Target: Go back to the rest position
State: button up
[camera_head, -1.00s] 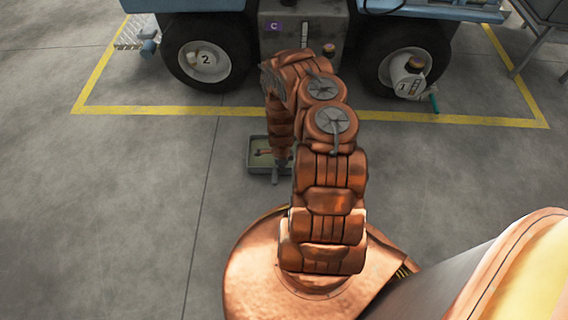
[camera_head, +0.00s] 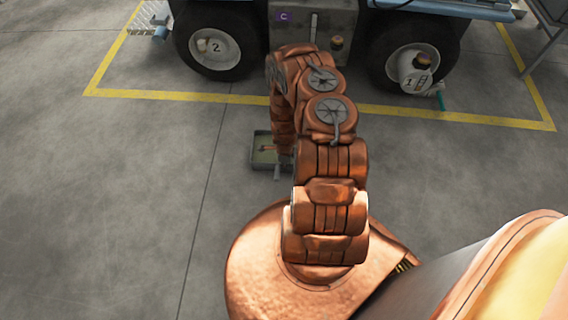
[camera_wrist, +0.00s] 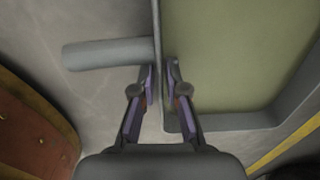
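My gripper (camera_wrist: 160,73) shows in the wrist view with its two purple-edged fingers close together, one on each side of the thin wall of a grey tray (camera_wrist: 235,121). The fingers appear shut on that wall. The tray has a greenish inside, and a grey stub sticks out on its left. In the head view the tray (camera_head: 252,150) shows low beside my bent copper arm, which points down at it. My arm hides the gripper and part of the tray there.
A blue wheeled cart (camera_head: 315,22) with a grey panel marked C stands at the back, its wheels marked 2 (camera_head: 214,47) and 1 (camera_head: 409,80). White reels or containers show at the wheels. A yellow floor line (camera_head: 180,96) surrounds it. Floor to the left is clear.

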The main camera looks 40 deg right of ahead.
jog(key=o, duration=0.3)
jog(key=shift+o, duration=0.2)
